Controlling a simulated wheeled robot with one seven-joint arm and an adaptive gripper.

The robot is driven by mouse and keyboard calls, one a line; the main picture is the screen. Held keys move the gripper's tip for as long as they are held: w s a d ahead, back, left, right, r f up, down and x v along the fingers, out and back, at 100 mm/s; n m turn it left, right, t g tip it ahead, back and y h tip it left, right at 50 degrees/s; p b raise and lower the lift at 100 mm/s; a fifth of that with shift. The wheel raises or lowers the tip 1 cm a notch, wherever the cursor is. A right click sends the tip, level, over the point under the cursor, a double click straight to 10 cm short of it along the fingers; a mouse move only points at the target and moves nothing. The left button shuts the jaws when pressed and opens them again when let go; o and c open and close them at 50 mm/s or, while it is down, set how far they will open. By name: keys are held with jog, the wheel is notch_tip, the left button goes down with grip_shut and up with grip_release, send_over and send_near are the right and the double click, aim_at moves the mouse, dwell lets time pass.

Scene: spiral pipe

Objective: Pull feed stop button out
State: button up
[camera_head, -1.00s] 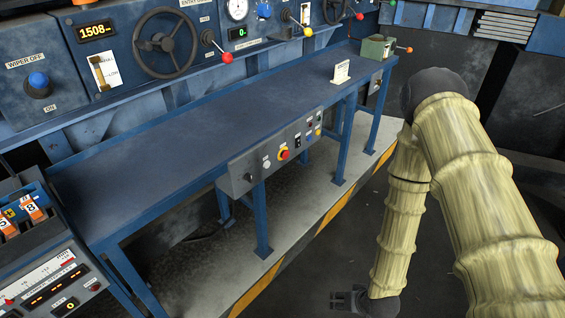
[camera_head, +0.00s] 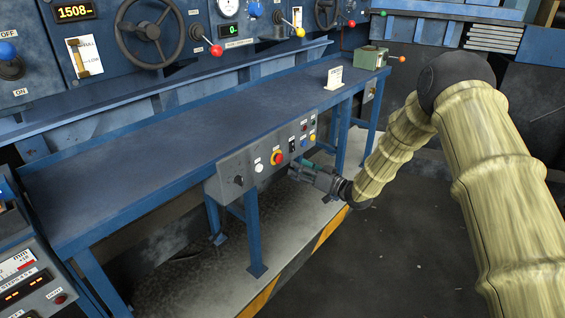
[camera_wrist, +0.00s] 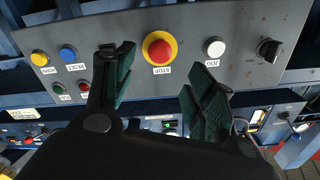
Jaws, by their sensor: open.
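The feed stop button is a red mushroom button on a yellow ring, labelled STOP. It shows in the wrist view (camera_wrist: 160,48) at the top middle and in the head view (camera_head: 277,158) on the grey control panel (camera_head: 220,172) under the bench front. My gripper (camera_head: 296,173) is open and empty, close in front of the panel, just right of and below the button in the head view. In the wrist view its two dark green finger pads (camera_wrist: 156,78) stand apart, one on each side below the button. They appear clear of it.
A white JOG button (camera_wrist: 214,46) and a black knob (camera_wrist: 268,49) sit to the right in the wrist view. Blue (camera_wrist: 68,54) and yellow (camera_wrist: 39,58) buttons lie left. The blue bench top (camera_head: 170,135) is above the panel. Floor right of the bench is open.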

aim_at(281, 159)
jog(key=x, duration=0.8)
jog(key=shift+w+a+p, duration=0.2)
jog(key=shift+a+p, duration=0.05)
jog(key=shift+p, duration=0.15)
jog(key=shift+c, duration=0.4)
